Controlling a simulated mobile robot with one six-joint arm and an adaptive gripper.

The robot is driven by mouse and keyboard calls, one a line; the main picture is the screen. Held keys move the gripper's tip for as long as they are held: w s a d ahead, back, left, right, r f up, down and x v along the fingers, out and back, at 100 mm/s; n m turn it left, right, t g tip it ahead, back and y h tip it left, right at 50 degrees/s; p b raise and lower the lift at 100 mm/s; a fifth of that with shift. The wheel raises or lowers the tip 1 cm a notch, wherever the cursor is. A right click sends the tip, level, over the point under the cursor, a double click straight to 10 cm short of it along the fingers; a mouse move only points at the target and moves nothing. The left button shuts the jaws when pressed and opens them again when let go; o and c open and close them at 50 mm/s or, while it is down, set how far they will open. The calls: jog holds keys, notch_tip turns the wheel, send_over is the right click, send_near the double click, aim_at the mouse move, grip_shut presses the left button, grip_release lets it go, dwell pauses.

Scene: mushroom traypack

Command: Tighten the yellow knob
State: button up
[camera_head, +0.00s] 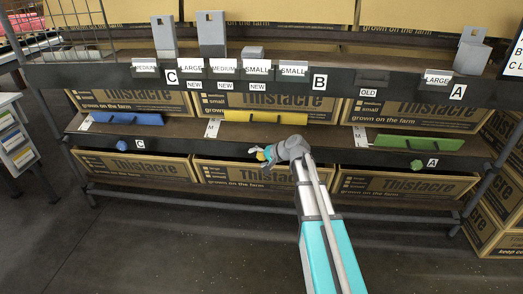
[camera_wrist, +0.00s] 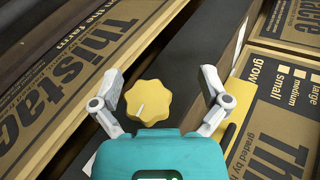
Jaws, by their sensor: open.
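The yellow knob (camera_wrist: 149,101) is a lobed disc with a white pointer line, mounted on the dark shelf edge (camera_wrist: 185,60). In the wrist view it sits between the two fingers of my gripper (camera_wrist: 161,92), nearer the left finger, with a gap on both sides. My gripper is open and empty. In the head view the yellow knob (camera_head: 261,156) shows as a small patch beside my gripper (camera_head: 268,153), at the middle of the lower shelf edge; the gripper partly hides it.
Blue (camera_head: 127,118), yellow (camera_head: 266,116) and green (camera_head: 419,143) bars lie above. Cardboard boxes (camera_head: 124,164) fill the shelves; the floor in front is clear.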

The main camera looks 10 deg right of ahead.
notch_tip(320, 180, up, 13)
jog(key=s+a+n+g+h+p, duration=0.1)
jog(key=s+n+g+h+p, duration=0.1)
jog(key=h+p, duration=0.9)
jog(key=g+p, duration=0.1)
jog(key=p, duration=0.6)
jog(key=shift+s+a+f+g+h, duration=0.2)
jog(key=shift+g+h, duration=0.1)
jog(key=shift+h, duration=0.1)
jog(key=shift+f, duration=0.2)
jog(key=b+x, duration=1.2)
jog(key=x, duration=0.1)
jog(key=shift+w+d+f, duration=0.1)
jog(key=shift+d+f, duration=0.05)
jog(key=shift+f, duration=0.05)
jog(key=c, duration=1.1)
